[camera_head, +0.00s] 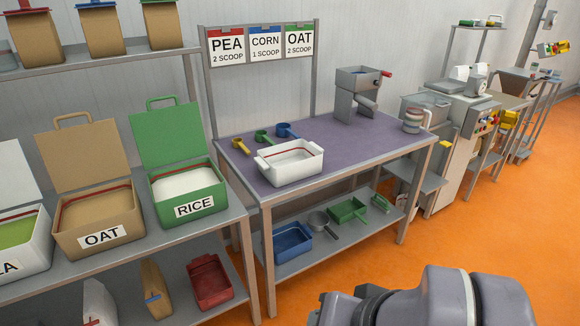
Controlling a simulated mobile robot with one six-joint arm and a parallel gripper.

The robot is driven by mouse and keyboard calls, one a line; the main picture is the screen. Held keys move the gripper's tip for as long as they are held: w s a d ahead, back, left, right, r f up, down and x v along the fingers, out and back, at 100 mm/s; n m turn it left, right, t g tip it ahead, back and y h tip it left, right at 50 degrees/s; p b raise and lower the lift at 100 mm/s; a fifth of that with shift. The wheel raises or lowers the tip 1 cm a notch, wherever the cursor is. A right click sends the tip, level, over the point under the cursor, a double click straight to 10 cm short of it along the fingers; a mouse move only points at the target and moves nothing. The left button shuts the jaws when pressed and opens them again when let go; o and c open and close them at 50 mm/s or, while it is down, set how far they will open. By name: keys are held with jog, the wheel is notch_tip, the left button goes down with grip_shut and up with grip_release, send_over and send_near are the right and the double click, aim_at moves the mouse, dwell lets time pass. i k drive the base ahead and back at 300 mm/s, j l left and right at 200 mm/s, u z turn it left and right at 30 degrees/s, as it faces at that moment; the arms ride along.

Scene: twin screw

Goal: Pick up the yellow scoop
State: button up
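The yellow scoop (240,146) lies on the purple-topped table (350,140) near its left back edge. It is left of the green scoop (263,136) and the blue scoop (285,130). It is behind and left of a white tub (291,164), apart from it. Part of my grey arm shows at the bottom right, over the orange floor. My gripper is not in view, so its state and distance from the scoop are not shown.
Open bins of oat (98,212) and rice (183,183) stand on the left table. A sign board (260,44) rises behind the scoops. A grey hopper device (357,92) stands at the table's back right. Orange floor lies open in front.

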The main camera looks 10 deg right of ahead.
aim_at(242, 148)
jog(key=i+l+u, duration=0.4)
jog(key=i+l, duration=0.2)
jog(key=i, duration=0.55)
jog(key=i+l+u, duration=0.35)
jog(key=i+l, duration=0.65)
